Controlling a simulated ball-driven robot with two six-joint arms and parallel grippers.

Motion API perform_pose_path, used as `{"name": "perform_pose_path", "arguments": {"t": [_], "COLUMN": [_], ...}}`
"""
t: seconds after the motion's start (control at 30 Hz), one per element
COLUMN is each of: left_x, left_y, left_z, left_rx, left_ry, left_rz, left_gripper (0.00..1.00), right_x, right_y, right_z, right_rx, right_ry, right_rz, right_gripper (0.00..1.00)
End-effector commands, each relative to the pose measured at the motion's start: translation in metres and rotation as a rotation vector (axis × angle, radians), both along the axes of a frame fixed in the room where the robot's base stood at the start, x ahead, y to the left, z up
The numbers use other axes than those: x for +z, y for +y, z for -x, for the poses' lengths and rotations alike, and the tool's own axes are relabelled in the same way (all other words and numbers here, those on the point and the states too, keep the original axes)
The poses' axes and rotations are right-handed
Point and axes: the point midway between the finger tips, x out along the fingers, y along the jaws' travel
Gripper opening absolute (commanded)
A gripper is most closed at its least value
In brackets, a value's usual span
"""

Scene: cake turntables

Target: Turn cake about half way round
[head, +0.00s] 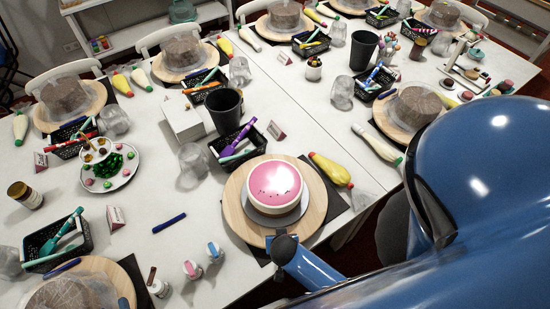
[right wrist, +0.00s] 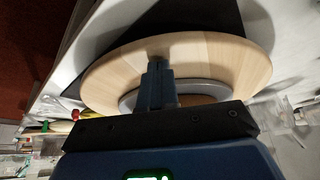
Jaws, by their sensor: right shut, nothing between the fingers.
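A cake with a pink top and white side (head: 274,184) sits on a thin grey board on a round wooden turntable (head: 237,209). Small dark marks show on its top. My right gripper (head: 282,240) is at the turntable's near rim, in front of the cake and apart from it. In the right wrist view its fingers (right wrist: 158,66) are shut and empty, with their tips over the pale wooden disc (right wrist: 215,58). I cannot tell whether they touch the wood. The grey board's edge (right wrist: 127,103) shows behind the fingers; the cake is mostly hidden there. My left gripper is out of view.
A yellow piping bag (head: 330,169) lies close to the turntable's right. A black basket of tools (head: 238,147) and a clear cup (head: 193,164) stand behind it. Small pink and blue bottles (head: 204,261) stand at its front left.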

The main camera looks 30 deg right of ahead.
Motion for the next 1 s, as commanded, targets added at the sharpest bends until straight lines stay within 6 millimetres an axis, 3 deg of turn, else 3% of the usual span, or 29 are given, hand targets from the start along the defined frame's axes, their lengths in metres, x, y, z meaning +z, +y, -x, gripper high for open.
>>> {"name": "perform_pose_path", "arguments": {"t": [0.27, 0.7, 1.0], "left_x": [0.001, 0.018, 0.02], "left_y": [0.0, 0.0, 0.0], "left_z": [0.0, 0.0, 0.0], "left_rx": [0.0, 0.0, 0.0], "left_ry": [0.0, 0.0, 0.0], "left_rz": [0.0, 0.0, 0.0], "left_gripper": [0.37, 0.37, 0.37], "right_x": [0.0, 0.001, -0.001], "right_y": [-0.002, -0.051, -0.062], "right_z": [0.001, 0.015, 0.018], "right_rx": [-0.002, -0.009, 0.0], "right_ry": [0.002, 0.004, 0.002], "right_rz": [0.0, -0.002, 0.0], "right_gripper": [0.0, 0.0, 0.0]}}
